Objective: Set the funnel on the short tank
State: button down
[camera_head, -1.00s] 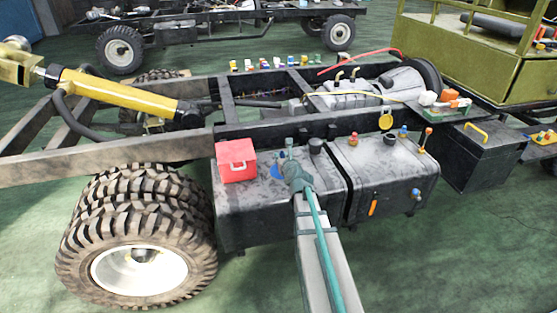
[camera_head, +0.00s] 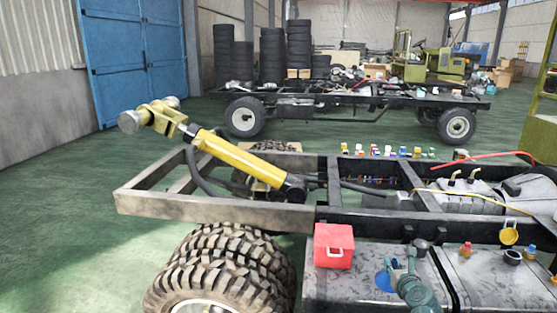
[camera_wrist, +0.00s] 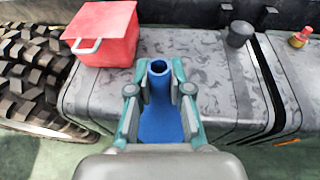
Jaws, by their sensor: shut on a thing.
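The blue funnel (camera_wrist: 162,124) is held between the fingers of my gripper (camera_wrist: 160,92), its tube pointing up in the wrist view. In the head view, the funnel (camera_head: 383,281) and my gripper (camera_head: 398,268) show over the top of the left tank (camera_head: 335,290). I cannot tell whether the funnel touches that tank. The right tank (camera_head: 490,268) stands beside it across a narrow gap and looks the shorter. It shows partly in the wrist view (camera_wrist: 287,68), right of my gripper. A dark open ring (camera_head: 513,257) is on its top.
A red box (camera_head: 333,246) and a black cap (camera_head: 421,246) stand on the left tank. A red-and-yellow fitting (camera_head: 466,250) and a yellow round cap (camera_head: 509,234) are by the right tank. The chassis rail (camera_head: 370,215) runs behind, and tyres (camera_head: 220,265) stand left.

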jog(key=s+a+r+n+g+y+p, duration=0.1)
jog(key=s+a+n+g+y+p, duration=0.2)
jog(key=a+n+y, duration=0.3)
jog(key=s+a+r+n+g+y+p, duration=0.2)
jog(key=a+n+y, duration=0.4)
jog(key=a, duration=1)
jog(key=s+g+y+p, duration=0.1)
jog(key=s+p, duration=0.1)
jog(key=shift+s, duration=0.35)
jog(key=shift+a, duration=0.1)
